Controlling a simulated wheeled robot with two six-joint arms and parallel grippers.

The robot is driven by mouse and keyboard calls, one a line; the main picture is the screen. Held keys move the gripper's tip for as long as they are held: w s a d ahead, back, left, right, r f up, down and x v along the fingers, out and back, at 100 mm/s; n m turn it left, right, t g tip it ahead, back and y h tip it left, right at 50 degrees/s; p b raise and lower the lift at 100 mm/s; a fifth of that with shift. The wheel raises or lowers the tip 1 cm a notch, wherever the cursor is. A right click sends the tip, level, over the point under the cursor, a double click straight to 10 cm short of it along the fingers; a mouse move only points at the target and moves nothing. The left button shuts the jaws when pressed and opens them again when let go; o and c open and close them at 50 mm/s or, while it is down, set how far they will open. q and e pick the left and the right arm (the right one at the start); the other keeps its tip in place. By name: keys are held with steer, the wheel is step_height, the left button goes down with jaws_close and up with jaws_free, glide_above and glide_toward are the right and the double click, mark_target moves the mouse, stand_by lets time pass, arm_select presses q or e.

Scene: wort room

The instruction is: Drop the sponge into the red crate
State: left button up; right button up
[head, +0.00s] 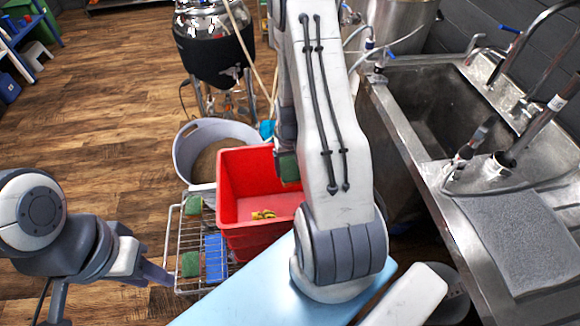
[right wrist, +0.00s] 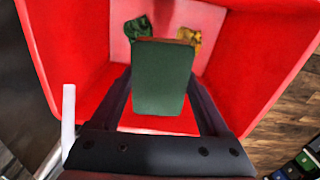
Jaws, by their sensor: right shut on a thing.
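The sponge is a dark green block (right wrist: 162,78), pinched between the two fingers of my right gripper (right wrist: 160,90). In the right wrist view it hangs over the inside of the red crate (right wrist: 270,55). In the head view the sponge (head: 288,167) shows at the crate's far right side, beside my right arm, which hides most of that gripper. The red crate (head: 232,195) is open at the top. My left gripper (head: 165,276) is low at the left by a wire rack; its finger gap cannot be made out.
In the crate lie a yellow item (right wrist: 188,38) and a crumpled green item (right wrist: 138,28). The wire rack (head: 172,240) holds green blocks (head: 190,264) and a blue item (head: 215,258). A grey tub (head: 185,150) stands behind, a steel sink (head: 430,110) right.

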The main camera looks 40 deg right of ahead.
mark_target(290, 168)
steer(key=shift+f+b, duration=0.9)
steer(key=shift+f, duration=0.7)
steer(key=shift+r, duration=0.1)
steer(key=o, duration=1.2)
steer(key=shift+c, duration=0.2)
step_height(290, 168, up, 10)
steer(key=shift+r, duration=0.25)
